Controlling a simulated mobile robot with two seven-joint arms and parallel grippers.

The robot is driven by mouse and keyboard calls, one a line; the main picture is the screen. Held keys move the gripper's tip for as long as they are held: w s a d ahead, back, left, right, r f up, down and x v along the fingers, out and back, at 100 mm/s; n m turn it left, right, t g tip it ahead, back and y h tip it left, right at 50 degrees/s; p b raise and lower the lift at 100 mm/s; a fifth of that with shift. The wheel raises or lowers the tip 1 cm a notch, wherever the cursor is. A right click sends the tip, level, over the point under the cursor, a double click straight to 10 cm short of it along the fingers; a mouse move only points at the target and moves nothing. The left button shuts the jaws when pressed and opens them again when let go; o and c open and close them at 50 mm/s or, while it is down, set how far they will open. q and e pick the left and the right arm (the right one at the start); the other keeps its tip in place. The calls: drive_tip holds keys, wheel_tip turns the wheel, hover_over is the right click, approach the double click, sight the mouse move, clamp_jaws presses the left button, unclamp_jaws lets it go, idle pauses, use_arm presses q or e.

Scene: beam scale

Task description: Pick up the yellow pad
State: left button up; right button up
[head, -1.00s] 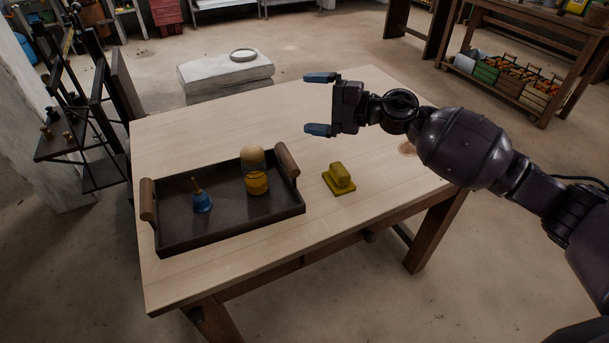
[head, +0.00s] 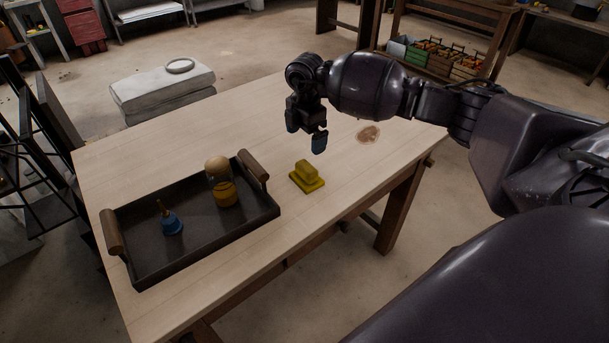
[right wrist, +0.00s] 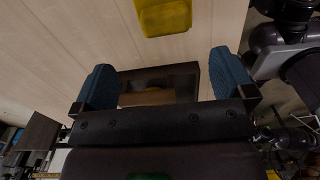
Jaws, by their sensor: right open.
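The yellow pad (head: 307,177) is a block with a raised grip on a flat base. It lies on the wooden table, right of the tray. In the right wrist view the pad (right wrist: 163,16) shows at the top edge, partly cut off. My right gripper (head: 306,141) hangs above the table, just behind the pad in the head view, with blue fingertips pointing down. In the right wrist view its two fingers are spread apart with nothing between them, and the pad lies beyond them. My left gripper is not in view.
A dark tray (head: 150,265) with wooden handles stands left of the pad. The table (head: 150,145) is clear behind the tray.

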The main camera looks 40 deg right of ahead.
hover_over(307, 166)
drive_tip(key=f, duration=0.4)
drive_tip(key=shift+w+f+b, duration=0.35)
drive_tip(key=shift+f, duration=0.7)
drive_tip(key=f, duration=0.3)
drive_tip(key=f+b, duration=0.1)
drive_tip(key=shift+s+f, duration=0.15)
drive_tip(key=shift+s, duration=0.15)
drive_tip(key=shift+f, duration=0.15)
drive_tip(key=c, duration=0.9)
drive_tip(key=shift+c, duration=0.3)
wheel_tip(307, 166, up, 20)
drive_tip(key=p, duration=0.3)
